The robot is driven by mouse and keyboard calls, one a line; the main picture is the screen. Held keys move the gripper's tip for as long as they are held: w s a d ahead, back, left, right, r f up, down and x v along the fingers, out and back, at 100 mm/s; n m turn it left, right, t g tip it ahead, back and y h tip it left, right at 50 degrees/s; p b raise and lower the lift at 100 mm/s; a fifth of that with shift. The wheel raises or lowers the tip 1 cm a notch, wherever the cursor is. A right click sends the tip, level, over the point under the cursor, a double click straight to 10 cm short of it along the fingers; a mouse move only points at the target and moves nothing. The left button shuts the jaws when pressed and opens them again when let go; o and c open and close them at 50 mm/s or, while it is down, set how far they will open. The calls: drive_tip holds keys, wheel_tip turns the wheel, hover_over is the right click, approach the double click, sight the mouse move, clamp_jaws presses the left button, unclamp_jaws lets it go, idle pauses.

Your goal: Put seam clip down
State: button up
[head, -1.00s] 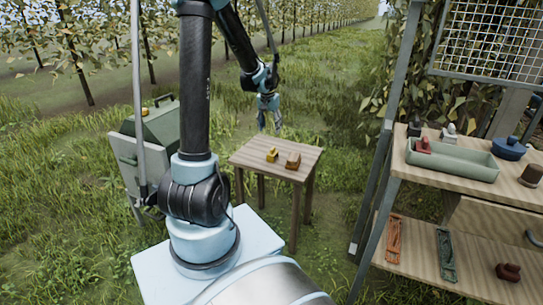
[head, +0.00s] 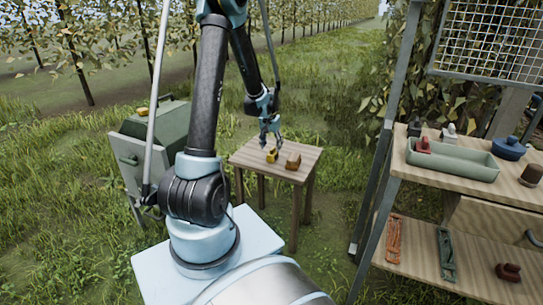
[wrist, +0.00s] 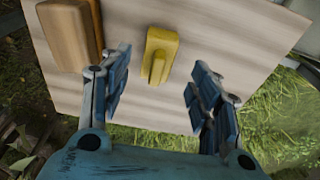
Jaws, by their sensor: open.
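A small yellow stepped piece (head: 271,156), which looks like the seam clip, lies on the small wooden table (head: 252,158). In the wrist view the yellow clip (wrist: 159,55) rests flat on the pale tabletop (wrist: 215,40). My gripper (head: 270,143) is just above it, pointing down. In the wrist view my gripper (wrist: 160,72) is open, with a finger on either side of the clip and a clear gap on both sides. A brown wooden block (head: 293,162) sits beside the clip; it also shows in the wrist view (wrist: 65,35).
A green box (head: 160,125) with a yellow piece on top stands left of the table. At right is a wooden shelf unit (head: 400,160) with a green tray (head: 455,160), a blue pot (head: 509,148) and several tools. Grass lies between.

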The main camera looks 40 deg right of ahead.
sight(273, 148)
drive_tip(key=f, duration=0.1)
drive_tip(key=d+f, duration=0.1)
drive_tip(key=f, duration=0.1)
drive_tip(key=shift+w, duration=0.1)
drive_tip(key=shift+f, duration=0.8)
drive_tip(key=c, duration=1.1)
drive_tip(key=shift+r, duration=0.15)
